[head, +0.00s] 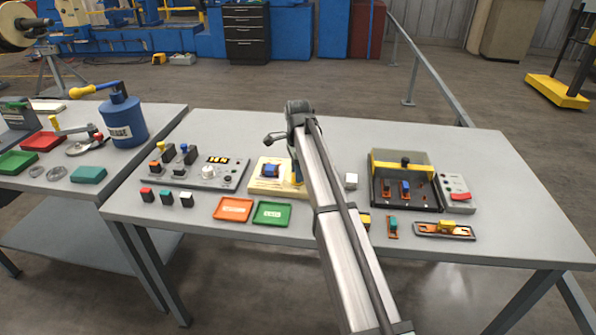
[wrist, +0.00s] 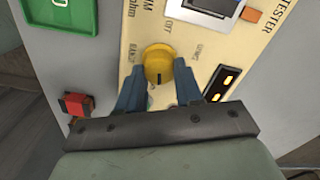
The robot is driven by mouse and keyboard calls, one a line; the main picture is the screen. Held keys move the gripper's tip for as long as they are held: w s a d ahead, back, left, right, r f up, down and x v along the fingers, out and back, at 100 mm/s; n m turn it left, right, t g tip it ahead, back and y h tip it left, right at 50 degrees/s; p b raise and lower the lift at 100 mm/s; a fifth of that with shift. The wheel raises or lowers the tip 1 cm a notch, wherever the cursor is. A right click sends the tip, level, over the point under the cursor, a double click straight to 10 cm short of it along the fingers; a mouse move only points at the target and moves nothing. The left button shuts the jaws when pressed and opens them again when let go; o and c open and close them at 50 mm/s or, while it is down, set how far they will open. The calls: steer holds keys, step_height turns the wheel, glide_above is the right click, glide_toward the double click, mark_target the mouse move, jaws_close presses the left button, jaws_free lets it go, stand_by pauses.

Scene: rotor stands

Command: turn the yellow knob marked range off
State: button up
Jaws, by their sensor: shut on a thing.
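The yellow knob (wrist: 158,63) sits on the face of a cream tester panel (wrist: 200,45) in the wrist view. It has a dark pointer line towards the bottom of that picture, and printed words around it, partly legible. My gripper (wrist: 158,88) has its two blue-grey fingers on either side of the knob and is shut on it. In the head view the cream tester (head: 263,187) with its blue part stands mid-table.
A green tray (head: 272,213) and an orange tray (head: 234,208) lie in front of the tester. A control box with levers (head: 207,175) stands to the left. A yellow-topped fixture (head: 402,168) stands to the right. A red block (wrist: 76,103) shows near the gripper.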

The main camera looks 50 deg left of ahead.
steer(key=n, duration=0.4)
steer(key=shift+a+n, duration=0.1)
steer(key=shift+n, duration=0.2)
steer(key=n, duration=0.4)
steer(key=shift+n, duration=0.3)
steer(key=n, duration=0.3)
steer(key=shift+n, duration=0.3)
steer(key=n, duration=0.4)
steer(key=shift+a, duration=0.1)
steer(key=n, duration=0.4)
steer(key=shift+s, duration=0.1)
steer(key=n, duration=0.4)
steer(key=shift+n, duration=0.3)
steer(key=n, duration=0.4)
steer(key=shift+s+n, duration=0.1)
steer(key=shift+n, duration=2)
